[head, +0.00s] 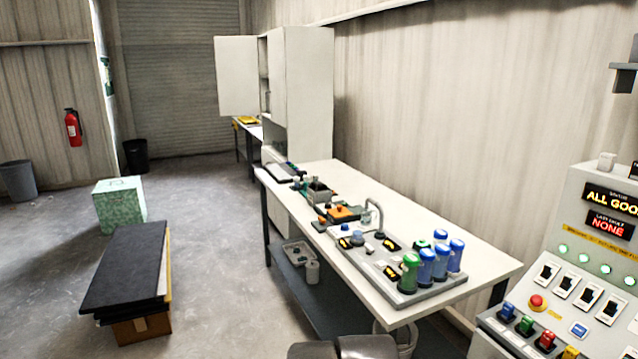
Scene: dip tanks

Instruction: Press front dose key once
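A grey dosing board (377,262) lies on the near part of the white table (440,250). It carries small knobs, black-and-yellow labels, a curved spout (376,208) and upright blue (427,266) and green (410,272) cylinders. I cannot tell which part, if any, is the front dose key; the small keys are too small to read. My gripper is not recognisable in the head view.
A control console (575,245) with switches, a red button (537,301) and lit displays stands at right. A white cabinet (305,90) is behind. Floor between bench and table is clear.

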